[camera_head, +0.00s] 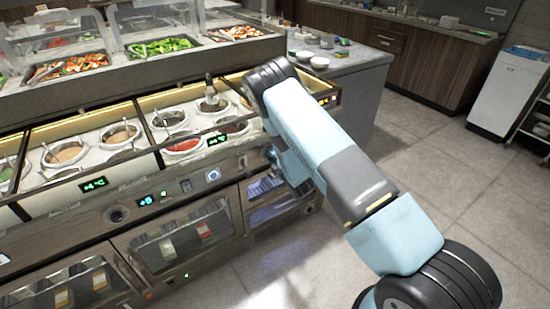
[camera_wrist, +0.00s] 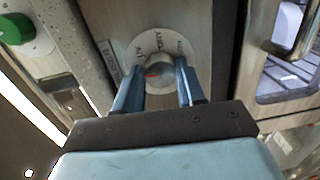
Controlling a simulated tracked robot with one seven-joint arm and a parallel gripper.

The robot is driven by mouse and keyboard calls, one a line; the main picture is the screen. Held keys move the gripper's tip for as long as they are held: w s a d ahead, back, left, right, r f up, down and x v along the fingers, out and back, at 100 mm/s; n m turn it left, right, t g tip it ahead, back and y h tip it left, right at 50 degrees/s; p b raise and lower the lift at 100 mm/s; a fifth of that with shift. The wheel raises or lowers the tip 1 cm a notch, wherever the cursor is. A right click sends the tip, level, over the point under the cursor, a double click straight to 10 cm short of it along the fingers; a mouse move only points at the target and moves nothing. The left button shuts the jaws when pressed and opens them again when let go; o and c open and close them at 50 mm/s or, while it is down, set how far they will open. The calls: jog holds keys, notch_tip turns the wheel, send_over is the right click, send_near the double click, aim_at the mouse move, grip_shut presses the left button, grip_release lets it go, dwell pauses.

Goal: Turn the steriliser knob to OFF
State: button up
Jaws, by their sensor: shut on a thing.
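The steriliser knob (camera_wrist: 159,70) is a round grey metal knob with a red mark on its left side. It sits on a white dial plate (camera_wrist: 158,38) with printed labels along its upper edge, too blurred to read surely. My gripper (camera_wrist: 158,76) has its two blue fingers on either side of the knob, shut on it. In the head view my arm reaches the counter front at the right, and the knob and fingertips are hidden there.
A green knob (camera_wrist: 14,30) is at the upper left. A glass-fronted compartment with bluish light (camera_head: 274,192) and a metal handle (camera_wrist: 290,38) lie to the right.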

jog(key=shift+f+n, duration=0.2)
jog(key=shift+n, duration=0.9)
jog(key=shift+s, duration=0.1)
jog(key=o, duration=0.8)
jog(key=shift+f, duration=0.1)
jog(key=shift+c, duration=0.2)
jog(key=shift+o, duration=1.4)
jog(key=v, duration=1.3)
jog(key=shift+s, duration=0.35)
